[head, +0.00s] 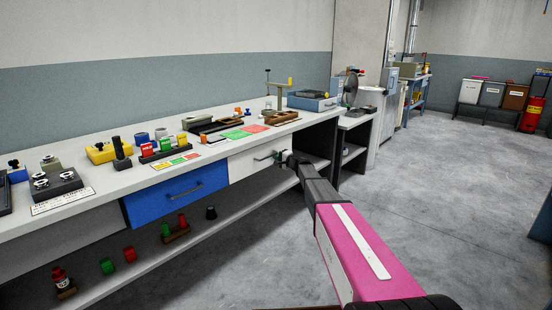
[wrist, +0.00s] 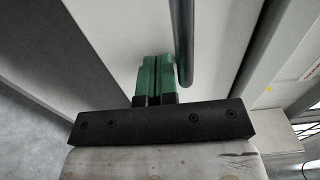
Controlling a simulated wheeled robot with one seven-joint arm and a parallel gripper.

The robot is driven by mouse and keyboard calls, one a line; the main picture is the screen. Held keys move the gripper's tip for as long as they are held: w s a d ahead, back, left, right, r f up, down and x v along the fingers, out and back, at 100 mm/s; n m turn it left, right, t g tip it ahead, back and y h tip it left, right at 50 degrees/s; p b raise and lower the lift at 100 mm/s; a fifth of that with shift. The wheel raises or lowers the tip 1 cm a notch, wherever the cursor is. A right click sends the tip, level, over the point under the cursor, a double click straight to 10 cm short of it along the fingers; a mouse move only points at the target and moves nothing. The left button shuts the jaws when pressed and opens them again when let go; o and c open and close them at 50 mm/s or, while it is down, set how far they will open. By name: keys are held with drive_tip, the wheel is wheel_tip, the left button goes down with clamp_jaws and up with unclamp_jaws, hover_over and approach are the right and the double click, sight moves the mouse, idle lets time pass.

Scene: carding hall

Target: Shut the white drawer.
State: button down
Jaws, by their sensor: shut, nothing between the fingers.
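The white drawer (head: 245,163) is under the long bench top, right of the blue drawer. Its front looks roughly in line with the blue one; any small gap is too fine to tell. My gripper (head: 282,157) is at its right part, by the bar handle (head: 264,156). In the wrist view the green fingers (wrist: 155,68) are shut together with nothing between them. They point at the white drawer front (wrist: 120,35), beside the dark handle bar (wrist: 183,45), which is outside the fingers. Whether the tips touch the front I cannot tell.
The blue drawer (head: 177,196) is to the left under the bench top (head: 215,148), which carries several small objects. A lower shelf (head: 135,262) holds several coloured pieces. Open grey floor (head: 440,190) lies to the right. Bins (head: 490,94) stand far back.

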drive_tip(key=v, duration=1.3)
drive_tip(key=s+a+f+n+g+h, duration=0.2)
drive_tip(key=s+f+n+g, duration=0.3)
drive_tip(key=s, duration=0.7)
drive_tip(key=s+a+f+n+g+h, duration=0.1)
drive_tip(key=s+a+f+g+h, duration=0.15)
drive_tip(key=s+f, duration=0.75)
drive_tip(key=s+d+n+g+h, duration=0.1)
drive_tip(key=s+d+g+h, duration=0.1)
drive_tip(key=s, duration=1)
drive_tip(key=s+d+n+g+h, duration=0.2)
drive_tip(key=s+d+h, duration=0.3)
drive_tip(key=s, duration=0.7)
drive_tip(key=shift+d+f+g+h, duration=0.25)
drive_tip(key=shift+f+g+h, duration=0.15)
drive_tip(key=shift+g+h, duration=0.25)
